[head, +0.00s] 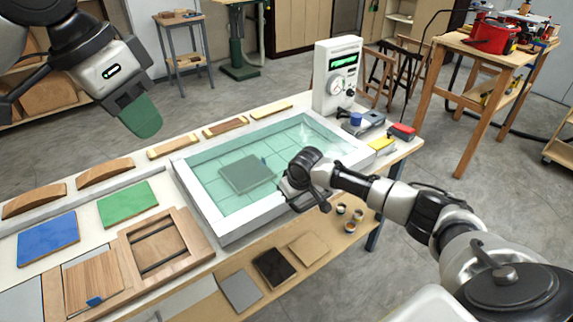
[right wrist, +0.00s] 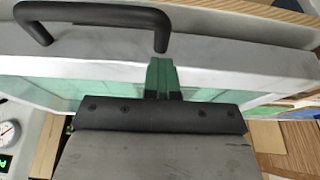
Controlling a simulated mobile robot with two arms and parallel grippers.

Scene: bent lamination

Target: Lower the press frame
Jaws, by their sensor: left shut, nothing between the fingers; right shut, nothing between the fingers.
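The press frame (head: 240,222) is a white rectangular frame with a clear greenish sheet, lying about flat on the workbench. A grey-green square piece (head: 248,173) shows through the sheet. In the right wrist view the frame's white edge (right wrist: 240,62) crosses the picture, with a black bar handle (right wrist: 95,12) at the upper left. My right gripper (right wrist: 160,68) is shut and empty, its green fingertips at the white edge, beside the handle; contact is unclear. My left gripper (head: 141,118) is shut and empty, raised above the left part of the bench.
A white control box (head: 337,78) with a dial stands at the frame's far end. Blue (head: 48,238) and green (head: 128,203) sheets, curved wooden forms (head: 105,171) and a wooden frame (head: 165,243) lie to the left.

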